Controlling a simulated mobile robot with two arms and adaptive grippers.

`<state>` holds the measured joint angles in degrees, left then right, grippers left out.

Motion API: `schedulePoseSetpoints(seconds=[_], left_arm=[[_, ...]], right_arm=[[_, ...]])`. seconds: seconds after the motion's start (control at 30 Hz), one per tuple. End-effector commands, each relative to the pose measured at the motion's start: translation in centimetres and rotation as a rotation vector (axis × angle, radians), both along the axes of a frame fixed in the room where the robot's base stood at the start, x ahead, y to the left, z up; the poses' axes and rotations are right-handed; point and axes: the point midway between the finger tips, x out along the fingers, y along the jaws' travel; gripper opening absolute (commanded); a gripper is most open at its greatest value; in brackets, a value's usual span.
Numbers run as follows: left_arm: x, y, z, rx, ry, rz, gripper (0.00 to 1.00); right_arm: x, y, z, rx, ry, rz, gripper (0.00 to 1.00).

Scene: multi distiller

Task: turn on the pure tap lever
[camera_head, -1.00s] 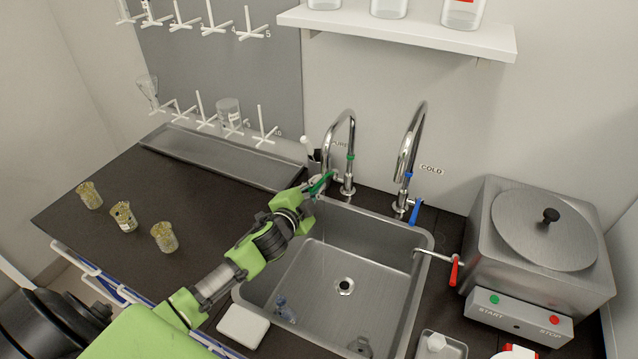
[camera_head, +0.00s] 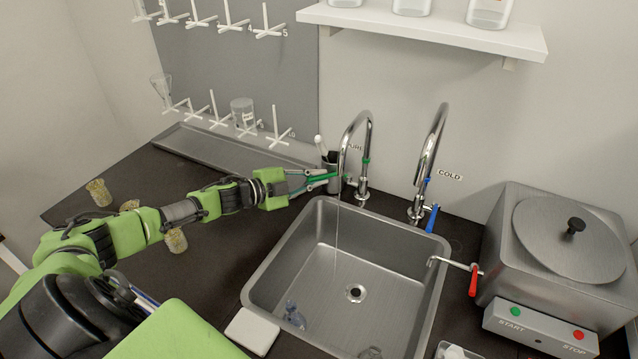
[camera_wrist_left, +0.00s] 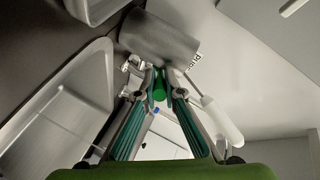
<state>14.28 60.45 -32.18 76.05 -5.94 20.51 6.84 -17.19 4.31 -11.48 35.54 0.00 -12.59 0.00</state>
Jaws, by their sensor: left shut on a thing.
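The pure tap (camera_head: 367,150) is the left chrome gooseneck behind the sink, with a green band on its post. Its green lever (camera_wrist_left: 158,88) lies between the fingertips in the left wrist view. In the head view my left gripper (camera_head: 328,180) comes in from the left beside the tap base and is shut on the lever, which points left and is mostly hidden by the fingers. A thin stream of water (camera_head: 337,235) falls from the pure spout into the sink. My right gripper is not in view.
The sink (camera_head: 315,250) has a small clear item inside. The cold tap (camera_head: 433,150) with its blue lever stands to the right. A grey cup (camera_head: 333,172) stands close behind my gripper. The steel distiller (camera_head: 540,260) is at right. Small jars (camera_head: 99,192) stand on the left counter.

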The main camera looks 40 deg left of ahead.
Motion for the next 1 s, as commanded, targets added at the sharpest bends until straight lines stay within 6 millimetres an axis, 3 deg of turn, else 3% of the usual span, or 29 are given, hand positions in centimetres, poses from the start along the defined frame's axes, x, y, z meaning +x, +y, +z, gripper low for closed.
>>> schedulePoseSetpoints(seconds=[0.47, 0.5, 0.57, 1.0], left_arm=[[0.09, 0.09, 0.05, 0.000, 0.000, -0.012, 0.00], [0.09, 0.09, 0.05, 0.000, 0.000, -0.012, 0.14], [0.10, 0.09, 0.04, 0.000, 0.000, -0.012, 0.26], [-0.31, 0.29, 0.05, 0.002, 0.000, -0.012, 0.26]], right_arm=[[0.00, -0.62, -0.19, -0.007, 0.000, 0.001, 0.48], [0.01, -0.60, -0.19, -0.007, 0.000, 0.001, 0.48], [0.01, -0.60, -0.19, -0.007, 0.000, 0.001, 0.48], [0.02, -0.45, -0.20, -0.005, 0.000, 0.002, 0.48]])
